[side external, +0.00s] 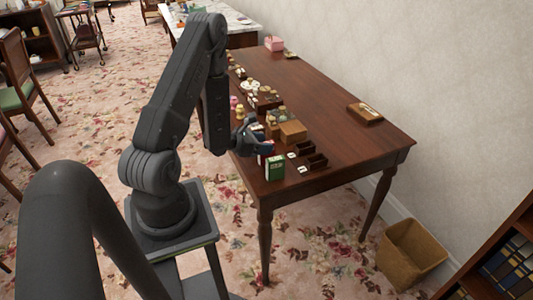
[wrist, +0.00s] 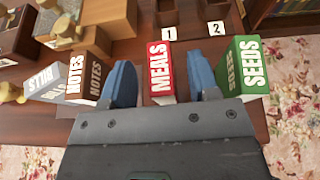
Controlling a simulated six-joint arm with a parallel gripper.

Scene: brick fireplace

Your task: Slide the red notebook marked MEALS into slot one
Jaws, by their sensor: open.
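The red notebook marked MEALS (wrist: 160,72) stands upright on the table, its lettered spine facing up in the wrist view. My gripper (wrist: 162,82) is open, with one blue finger on each side of the notebook. I cannot tell whether either finger touches it. In the side view my gripper (side external: 255,143) is low at the table's near edge and mostly hides the notebook. A dark wooden rack (side external: 311,158) has slots beyond the notebook. White cards marked 1 (wrist: 169,34) and 2 (wrist: 216,27) lie before two slots; card 1 is nearly in line with the notebook.
A green SEEDS book (wrist: 241,66) stands close right of my gripper.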

